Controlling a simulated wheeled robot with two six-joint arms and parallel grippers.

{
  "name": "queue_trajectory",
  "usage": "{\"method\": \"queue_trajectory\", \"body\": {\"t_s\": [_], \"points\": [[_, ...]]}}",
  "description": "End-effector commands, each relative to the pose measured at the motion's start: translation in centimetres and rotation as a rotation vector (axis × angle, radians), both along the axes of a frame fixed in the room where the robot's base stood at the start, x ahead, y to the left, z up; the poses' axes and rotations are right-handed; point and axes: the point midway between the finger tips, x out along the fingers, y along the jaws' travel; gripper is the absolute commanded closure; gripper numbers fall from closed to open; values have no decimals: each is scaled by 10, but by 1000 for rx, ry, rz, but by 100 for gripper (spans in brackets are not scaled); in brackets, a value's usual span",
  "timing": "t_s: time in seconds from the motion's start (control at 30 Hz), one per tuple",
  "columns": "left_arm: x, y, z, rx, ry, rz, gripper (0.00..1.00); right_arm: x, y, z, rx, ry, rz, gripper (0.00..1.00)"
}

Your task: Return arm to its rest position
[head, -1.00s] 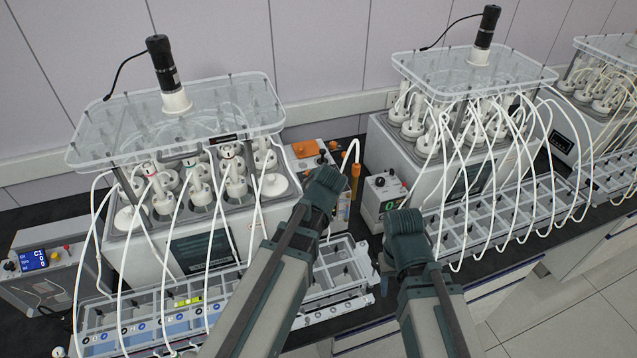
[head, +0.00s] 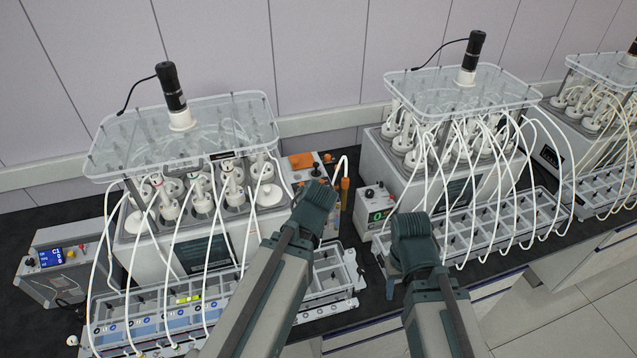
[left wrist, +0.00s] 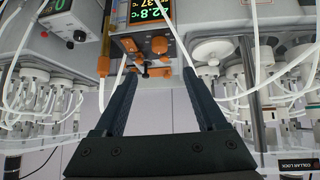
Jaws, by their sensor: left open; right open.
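My left arm comes in from the bottom and bends at a dark joint before the left reactor (head: 205,250); its gripper is hidden behind it in the head view. In the left wrist view, my left gripper (left wrist: 160,76) has its two dark fingers apart with nothing between them. My right arm bends at a dark joint further right. A small part of my right gripper (head: 389,287) shows below that joint, mostly hidden, with nothing seen in it. I see no object held by either arm.
A control box with orange knobs (left wrist: 150,44) shows beyond my left fingers. A blue-display box (head: 60,270) stands far left. Dark bench shows between the trays.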

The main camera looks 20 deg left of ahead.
Motion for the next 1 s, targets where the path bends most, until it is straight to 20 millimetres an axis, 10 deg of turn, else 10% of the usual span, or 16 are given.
{"method": "queue_trajectory", "body": {"t_s": [0.23,0.7,1.0], "points": [[-4,-6,-14,4,28,-17,27,0,0,-11,0,0,0,50],[-121,-125,-210,74,661,-520,27,1,0,-151,-1,-3,6,50],[-170,-157,-244,79,864,-742,27,1,0,-181,-2,-3,8,50]]}}
